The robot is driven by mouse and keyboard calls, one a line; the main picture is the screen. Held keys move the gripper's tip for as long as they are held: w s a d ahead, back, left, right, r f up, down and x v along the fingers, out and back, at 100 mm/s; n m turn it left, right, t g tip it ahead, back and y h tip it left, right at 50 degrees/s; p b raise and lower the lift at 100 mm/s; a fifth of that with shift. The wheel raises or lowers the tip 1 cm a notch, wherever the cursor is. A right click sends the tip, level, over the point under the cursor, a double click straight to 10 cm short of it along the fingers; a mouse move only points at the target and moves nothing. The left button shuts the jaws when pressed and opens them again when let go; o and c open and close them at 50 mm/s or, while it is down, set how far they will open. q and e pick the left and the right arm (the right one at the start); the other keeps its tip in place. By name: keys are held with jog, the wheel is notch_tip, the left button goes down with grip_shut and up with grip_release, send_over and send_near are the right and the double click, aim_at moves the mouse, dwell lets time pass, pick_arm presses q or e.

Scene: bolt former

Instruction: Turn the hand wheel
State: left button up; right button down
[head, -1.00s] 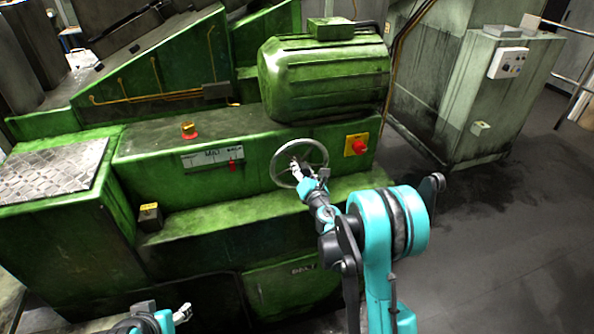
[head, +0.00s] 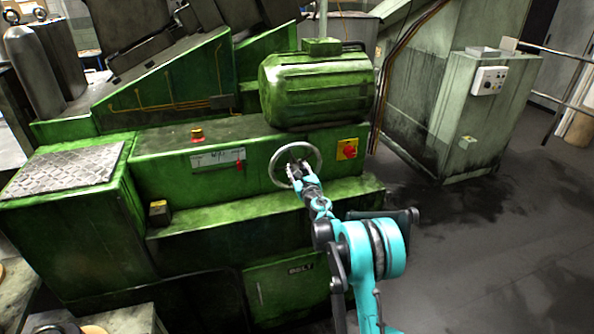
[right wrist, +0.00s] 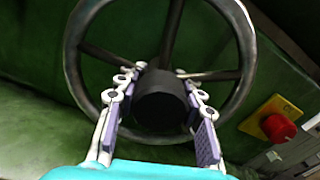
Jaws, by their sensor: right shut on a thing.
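The hand wheel (head: 272,167) is a grey metal ring with spokes on the front of the green machine. In the right wrist view its rim (right wrist: 248,62) fills the upper middle, with a dark round hub (right wrist: 160,97) at its centre. My right gripper (head: 297,168) reaches it from the front. In the right wrist view its two fingers (right wrist: 160,92) lie on either side of the hub, shut on it. The exact contact at the fingertips is partly hidden. My left gripper is not in view.
A red knob on a yellow plate (head: 347,149) sits just right of the wheel. A green motor housing (head: 316,88) bulges above it. A ledge (head: 230,213) runs below. A grey-green cabinet (head: 480,110) stands at right, with open floor (head: 480,240) before it.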

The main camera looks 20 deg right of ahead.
jog(key=n, duration=0.6)
dwell(0.5)
jog(key=c, duration=0.9)
grip_release()
jog(key=s, duration=1.2)
jog(key=shift+d, duration=0.2)
